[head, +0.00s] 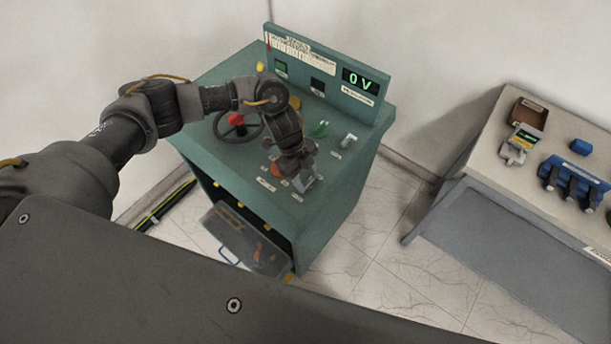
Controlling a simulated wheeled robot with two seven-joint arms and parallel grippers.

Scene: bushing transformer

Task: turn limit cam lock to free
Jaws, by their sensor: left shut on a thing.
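A green control desk (222,165) stands in the middle, with knobs and switches on its sloping top. My left gripper (299,174) reaches down to the front right part of this top. It is shut on a small control there, which I take to be the limit cam lock. The gripper hides most of this control, so its turned position cannot be read. An orange part (281,168) shows just left of the fingers. My right gripper is not in view.
A red-hubbed handwheel (236,120), a green knob (319,129) and a light switch (348,141) sit near the gripper. A clear case (243,241) is under the desk top. A side table (480,150) with instruments stands right.

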